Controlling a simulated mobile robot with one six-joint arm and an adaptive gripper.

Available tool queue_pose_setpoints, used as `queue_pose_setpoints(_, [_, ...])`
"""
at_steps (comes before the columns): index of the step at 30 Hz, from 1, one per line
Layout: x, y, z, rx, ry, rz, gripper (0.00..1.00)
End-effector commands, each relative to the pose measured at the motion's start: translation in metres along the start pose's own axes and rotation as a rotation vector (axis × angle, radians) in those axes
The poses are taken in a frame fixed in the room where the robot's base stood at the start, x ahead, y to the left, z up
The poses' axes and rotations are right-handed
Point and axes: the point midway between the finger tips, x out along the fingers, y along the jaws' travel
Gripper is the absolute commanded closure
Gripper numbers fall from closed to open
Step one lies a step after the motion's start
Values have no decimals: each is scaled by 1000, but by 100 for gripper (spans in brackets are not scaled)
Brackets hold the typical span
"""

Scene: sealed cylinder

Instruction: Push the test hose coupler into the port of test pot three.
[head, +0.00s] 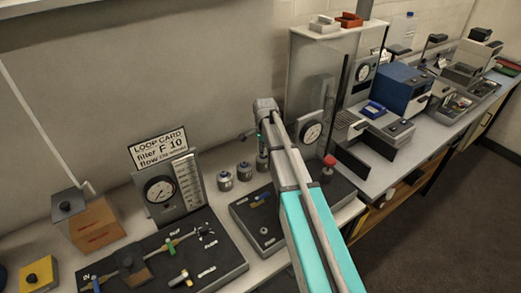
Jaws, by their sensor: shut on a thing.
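My gripper (261,142) hangs at the end of my arm, above the rightmost of three small metal pots. It is small and partly hidden by my arm. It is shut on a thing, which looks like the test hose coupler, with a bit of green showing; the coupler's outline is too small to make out. The three pots stand in a row on the bench: a left one (225,178), a middle one (244,171) and a right one (262,161). Their numbers and ports cannot be read. I cannot tell whether the coupler touches a pot.
A black panel with valves (215,262) and a gauge board (170,190) stand left of the pots. A smaller black panel (247,218) lies in front of them. A clear-walled cabinet (312,50) with a gauge (312,133) stands to the right.

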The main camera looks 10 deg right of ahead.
Motion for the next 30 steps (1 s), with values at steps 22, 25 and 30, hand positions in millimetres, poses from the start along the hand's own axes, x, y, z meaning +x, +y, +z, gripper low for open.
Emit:
queue_pose_setpoints(22, [7, 0, 0, -1, 0, 0, 19])
queue_pose_setpoints(25, [7, 0, 0, -1, 0, 0, 19])
queue_pose_setpoints(30, [7, 0, 0, -1, 0, 0, 19])
